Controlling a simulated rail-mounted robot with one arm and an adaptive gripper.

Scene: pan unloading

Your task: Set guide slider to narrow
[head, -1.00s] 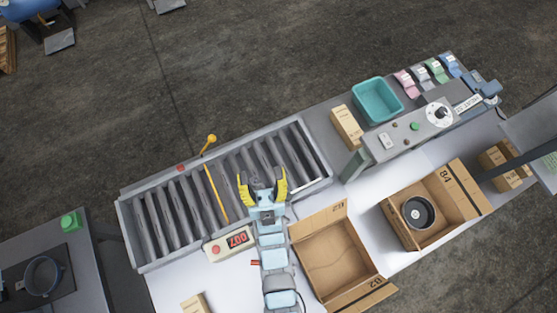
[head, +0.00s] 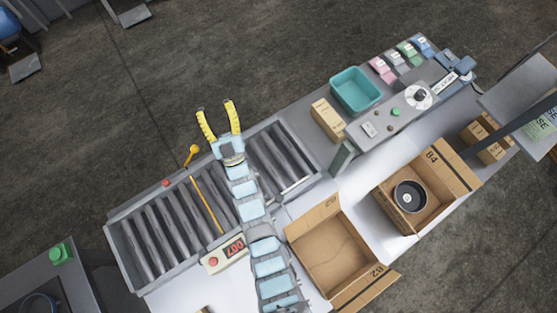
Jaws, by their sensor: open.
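The roller conveyor (head: 150,243) lies at the left of the bench. A thin yellow guide bar (head: 206,205) crosses its rollers. A yellow ball-ended lever (head: 193,152) stands at the conveyor's far edge, just beyond the bar; I take it for the guide slider's handle. No narrow or wide marking is readable. My gripper (head: 215,105) is open and empty, its yellow fingers spread and pointing away past the far edge. It is beyond and to the right of the lever, apart from it in the picture. My arm hides some middle rollers.
A red button (head: 166,183) is on the far rail left of the lever. A display box (head: 222,257) is at the near edge. An open empty carton (head: 330,250), a carton with a black pan (head: 410,196) and a teal bin (head: 356,88) are to the right.

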